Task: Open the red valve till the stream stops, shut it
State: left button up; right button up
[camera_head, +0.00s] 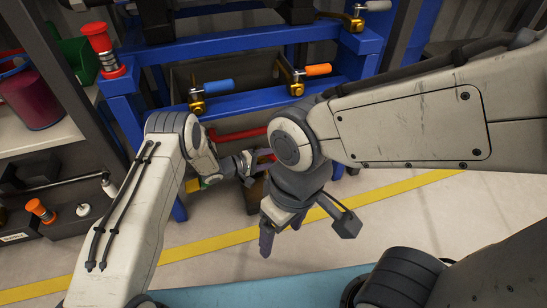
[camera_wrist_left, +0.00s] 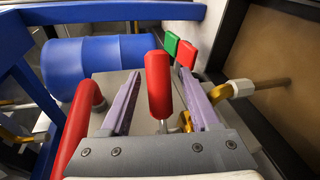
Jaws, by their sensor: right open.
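In the left wrist view, a red valve handle (camera_wrist_left: 158,85) stands upright between the two purple fingers of my left gripper (camera_wrist_left: 159,73). The fingers are apart, with gaps on both sides of the handle. In the head view, my left gripper (camera_head: 258,161) reaches the lower front of the blue frame, and a bit of red shows at its fingers. My right gripper (camera_head: 282,228) is open and empty, pointing down above the floor, right of the left gripper. No stream can be made out.
The blue frame (camera_head: 250,98) carries a blue-handled valve (camera_head: 218,87) and an orange-handled valve (camera_head: 316,70). A red pipe (camera_wrist_left: 78,128) runs left of the left gripper. A blue drum (camera_wrist_left: 95,62) and a green handle (camera_wrist_left: 171,43) are behind. Shelves stand at left.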

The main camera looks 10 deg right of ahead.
pick_arm(q)
jog(key=p+v, duration=0.4)
jog(key=v, duration=0.3)
jog(key=shift+a+p, duration=0.25)
jog(key=shift+p, duration=0.1)
jog(key=shift+s, duration=0.2)
